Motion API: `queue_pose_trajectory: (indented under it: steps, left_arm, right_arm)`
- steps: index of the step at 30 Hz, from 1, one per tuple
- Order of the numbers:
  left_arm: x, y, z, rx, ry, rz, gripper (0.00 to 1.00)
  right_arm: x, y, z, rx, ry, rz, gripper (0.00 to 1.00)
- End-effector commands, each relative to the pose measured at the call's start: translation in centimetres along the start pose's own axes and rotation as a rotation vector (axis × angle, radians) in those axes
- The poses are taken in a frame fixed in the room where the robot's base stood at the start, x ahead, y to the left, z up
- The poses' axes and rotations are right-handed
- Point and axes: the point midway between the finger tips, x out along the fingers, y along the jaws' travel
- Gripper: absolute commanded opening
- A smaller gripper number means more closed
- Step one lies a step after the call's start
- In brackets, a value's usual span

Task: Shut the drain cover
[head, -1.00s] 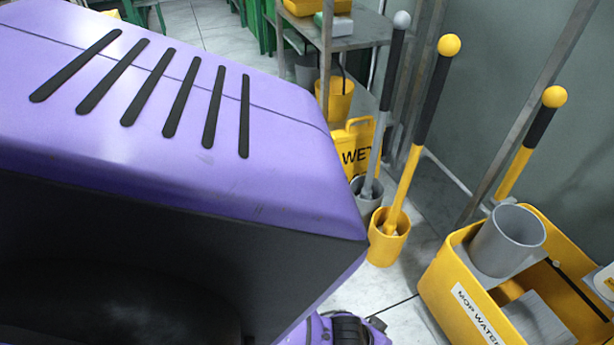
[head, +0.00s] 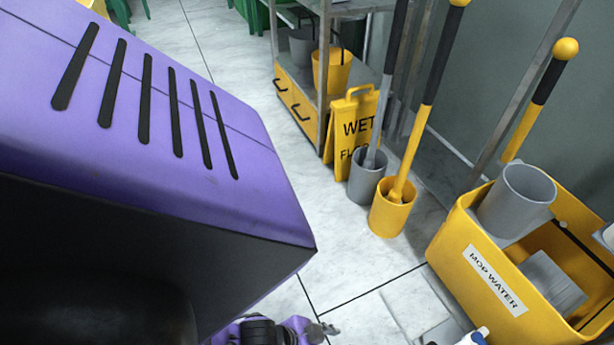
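I cannot make out a drain cover for sure in the head view. A pale grey edged strip (head: 398,312) lies on the floor left of the yellow mop bucket, cut off by the bottom edge; I cannot tell if it belongs to the drain. My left gripper (head: 328,329) shows only partly at the bottom edge, low near the floor and left of that strip. Its fingers are too small and cut off to tell open from shut. My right gripper is not in view.
A large purple part of mine hides the left side. A yellow "MOP WATER" bucket (head: 475,255) stands at right. A yellow mop holder (head: 391,212), grey mop holder (head: 364,184) and wet floor sign (head: 344,137) stand by the metal rack (head: 322,85). The central tiles (head: 335,240) are clear.

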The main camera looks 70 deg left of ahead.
Motion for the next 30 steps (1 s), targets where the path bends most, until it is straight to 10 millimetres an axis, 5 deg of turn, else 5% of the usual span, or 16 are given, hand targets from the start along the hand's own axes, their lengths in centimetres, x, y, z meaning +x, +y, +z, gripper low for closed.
queue_pose_trajectory:
  steps: [30]
  left_arm:
    - [-1.03, 0.36, 0.62, 0.083, 0.021, 0.004, 0.3]
  right_arm:
    - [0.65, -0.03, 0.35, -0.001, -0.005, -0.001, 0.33]
